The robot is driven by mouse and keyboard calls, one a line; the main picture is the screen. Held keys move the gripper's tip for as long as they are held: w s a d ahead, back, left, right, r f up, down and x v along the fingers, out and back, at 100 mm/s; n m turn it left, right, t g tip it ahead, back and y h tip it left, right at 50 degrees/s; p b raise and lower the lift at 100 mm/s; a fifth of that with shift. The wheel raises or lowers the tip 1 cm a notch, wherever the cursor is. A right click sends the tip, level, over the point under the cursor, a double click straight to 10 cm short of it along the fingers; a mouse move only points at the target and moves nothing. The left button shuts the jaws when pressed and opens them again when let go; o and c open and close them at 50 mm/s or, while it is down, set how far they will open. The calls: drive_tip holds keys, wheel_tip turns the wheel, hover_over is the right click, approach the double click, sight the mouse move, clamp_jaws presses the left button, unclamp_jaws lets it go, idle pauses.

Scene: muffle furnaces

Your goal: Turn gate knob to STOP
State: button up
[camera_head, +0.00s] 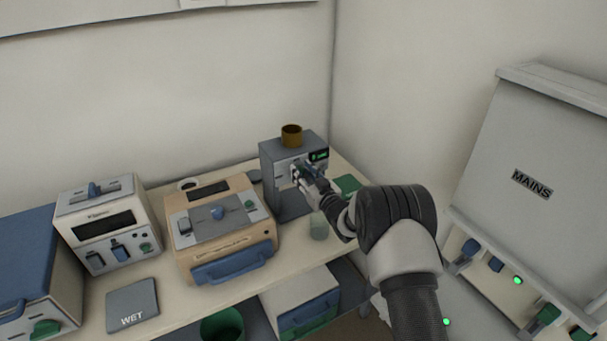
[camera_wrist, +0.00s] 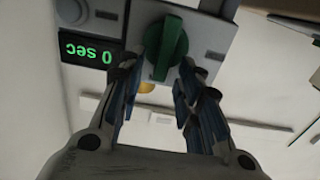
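The grey device (camera_head: 283,160) stands at the back right of the bench, with a brown cup (camera_head: 291,136) on top and a green-lit display (camera_head: 318,156) on its front. In the wrist view, a green knob (camera_wrist: 167,45) sits on the grey panel beside the display (camera_wrist: 88,54), which reads "0 sec" upside down. Its bar stands nearly upright in the picture, slightly slanted. My gripper (camera_wrist: 170,72) has its blue-and-dark fingers on either side of the knob and looks open; contact is unclear. In the head view my gripper (camera_head: 303,171) hides the knob. No STOP mark is legible.
A beige furnace (camera_head: 222,240), a white instrument (camera_head: 107,222) and a "WET" pad (camera_head: 132,305) are left of the device. A small translucent beaker (camera_head: 319,226) stands before it, below my arm. The "MAINS" cabinet (camera_head: 535,150) is at the right.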

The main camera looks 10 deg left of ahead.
drive_tip(key=shift+c, duration=0.3)
clamp_jaws()
drive_tip(key=shift+a+f+n+b, duration=0.1)
drive_tip(key=shift+n+b, duration=0.3)
drive_tip(key=shift+b, duration=0.15)
drive_tip(key=n+b, duration=0.2)
drive_tip(key=n, duration=0.2)
drive_tip(key=s+a+n+b, duration=0.1)
drive_tip(key=n+b, duration=0.1)
drive_tip(key=n, duration=0.2)
drive_tip(key=f+n+b, duration=0.1)
drive_tip(key=n+b, duration=0.1)
drive_tip(key=n, duration=0.1)
drive_tip(key=shift+s+a+f+n, duration=0.1)
drive_tip(key=shift+s+a+n, duration=0.05)
drive_tip(key=shift+a+n, duration=0.25)
drive_tip(key=n, duration=0.2)
drive_tip(key=f+n, duration=0.1)
drive_tip(key=n, duration=0.2)
drive_tip(key=shift+s+a+f, duration=0.1)
drive_tip(key=shift+n, duration=0.3)
